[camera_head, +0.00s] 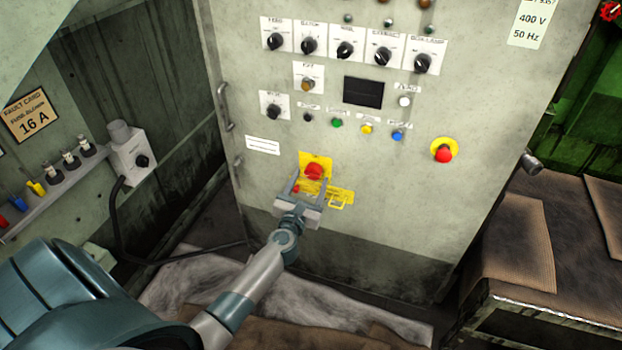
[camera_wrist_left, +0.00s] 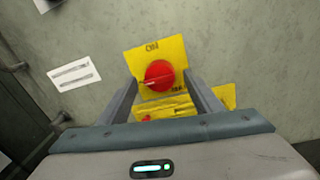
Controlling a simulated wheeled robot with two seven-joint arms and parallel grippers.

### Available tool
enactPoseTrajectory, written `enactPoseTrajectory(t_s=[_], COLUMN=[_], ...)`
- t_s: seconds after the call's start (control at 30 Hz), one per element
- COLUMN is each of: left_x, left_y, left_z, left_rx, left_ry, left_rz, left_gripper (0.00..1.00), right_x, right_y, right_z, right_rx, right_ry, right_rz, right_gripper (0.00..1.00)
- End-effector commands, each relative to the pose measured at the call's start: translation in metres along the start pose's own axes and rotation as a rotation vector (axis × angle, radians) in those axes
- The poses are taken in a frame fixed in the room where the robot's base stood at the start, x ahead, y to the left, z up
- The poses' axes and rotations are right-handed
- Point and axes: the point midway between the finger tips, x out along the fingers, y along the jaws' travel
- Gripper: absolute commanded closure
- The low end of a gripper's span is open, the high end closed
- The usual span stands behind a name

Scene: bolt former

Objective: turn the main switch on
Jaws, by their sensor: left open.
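The main switch is a red rotary knob (camera_head: 314,172) on a yellow plate (camera_head: 318,159), low on the front of the grey control cabinet. In the left wrist view the red knob (camera_wrist_left: 159,75) shows a pale pointer line lying roughly level, pointing left, and the yellow plate (camera_wrist_left: 150,54) has lettering at its top and lower right. My left gripper (camera_head: 306,184) is open, its fingers apart at the two sides of the knob. In the left wrist view the left gripper (camera_wrist_left: 162,92) has the knob in its gap; contact cannot be told. My right gripper is not in view.
A yellow hasp-like part (camera_head: 340,196) sits just below the switch, with a small red piece beside it. A red emergency button (camera_head: 442,152) is to the right. Several selector knobs and coloured buttons fill the panel above. A cabinet handle (camera_head: 225,108) is at the left edge.

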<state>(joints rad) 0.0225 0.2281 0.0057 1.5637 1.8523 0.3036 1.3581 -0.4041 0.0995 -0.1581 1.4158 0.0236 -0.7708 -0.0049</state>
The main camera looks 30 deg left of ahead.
Motion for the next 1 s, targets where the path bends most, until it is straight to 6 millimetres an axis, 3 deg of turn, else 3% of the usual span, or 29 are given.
enactPoseTrajectory(t_s=[0.2, 0.5, 0.53, 0.7, 1.0], left_x=[0.014, 0.015, 0.015, 0.015, 0.015], left_y=[0.0, 0.0, 0.0, 0.0, -0.001], left_z=[0.0, 0.0, 0.0, 0.0, 0.0], left_rx=[0.0, 0.0, 0.0, 0.0, 0.014], left_ry=[0.0, 0.001, 0.001, 0.0, 0.0], left_rz=[0.0, 0.0, 0.0, -0.001, -0.001], left_gripper=[0.41, 0.41, 0.43, 0.8, 0.8], right_x=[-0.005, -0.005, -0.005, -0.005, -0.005], right_y=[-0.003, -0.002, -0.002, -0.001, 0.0], right_z=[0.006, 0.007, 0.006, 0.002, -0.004], right_rx=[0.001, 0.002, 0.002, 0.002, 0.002], right_ry=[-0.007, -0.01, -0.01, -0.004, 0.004], right_rz=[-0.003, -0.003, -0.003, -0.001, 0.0], right_gripper=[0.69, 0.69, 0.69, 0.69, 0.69])
